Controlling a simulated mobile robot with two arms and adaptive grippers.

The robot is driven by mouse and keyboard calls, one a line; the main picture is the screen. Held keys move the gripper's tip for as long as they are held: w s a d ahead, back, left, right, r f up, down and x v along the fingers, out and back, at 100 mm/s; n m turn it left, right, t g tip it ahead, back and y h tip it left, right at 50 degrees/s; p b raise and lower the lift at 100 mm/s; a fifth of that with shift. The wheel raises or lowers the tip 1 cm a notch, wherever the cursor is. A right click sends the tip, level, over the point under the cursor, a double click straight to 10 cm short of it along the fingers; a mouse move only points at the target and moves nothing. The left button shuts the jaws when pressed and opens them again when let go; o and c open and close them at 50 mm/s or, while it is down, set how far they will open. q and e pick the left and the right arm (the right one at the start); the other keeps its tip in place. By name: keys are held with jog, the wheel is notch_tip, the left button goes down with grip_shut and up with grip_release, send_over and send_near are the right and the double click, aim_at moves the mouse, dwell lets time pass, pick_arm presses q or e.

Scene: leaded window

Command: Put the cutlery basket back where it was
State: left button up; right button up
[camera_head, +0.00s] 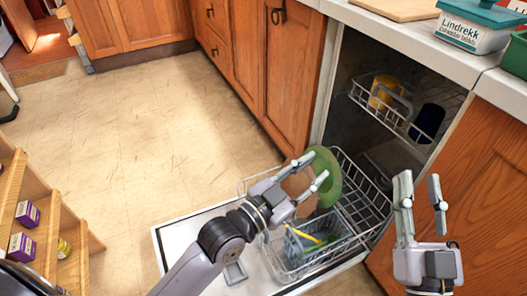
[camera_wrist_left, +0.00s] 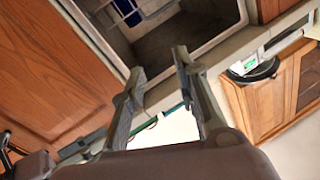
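The cutlery basket (camera_head: 294,249) is a small grey-blue basket in the front part of the dishwasher's pulled-out lower rack (camera_head: 368,207). Yellow and green utensils lie in or over it. My left gripper (camera_head: 309,172) is open and empty, in front of a green plate (camera_head: 328,180) and a brown plate (camera_head: 299,184) in the head view; I cannot tell whether it touches them. Its spread fingers (camera_wrist_left: 158,68) also show in the left wrist view, with nothing held between them. My right gripper (camera_head: 419,190) is open and empty, pointing up beside the dishwasher on the right.
The dishwasher door (camera_head: 185,235) is open and lowered. The upper rack (camera_head: 385,113) holds a yellow mug (camera_head: 382,92) and a dark blue cup (camera_head: 428,121). A labelled tub (camera_head: 470,33) stands on the counter. Shelves (camera_head: 45,225) stand at left; the floor (camera_head: 130,140) between is clear.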

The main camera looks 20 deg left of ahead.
pick_arm(q)
jog(key=s+a+r+n+t+y, duration=0.3)
jog(key=s+a+r+n+t, duration=0.3)
jog(key=a+r, duration=0.2)
jog(key=shift+r+n+y, duration=0.3)
jog(key=shift+c, duration=0.3)
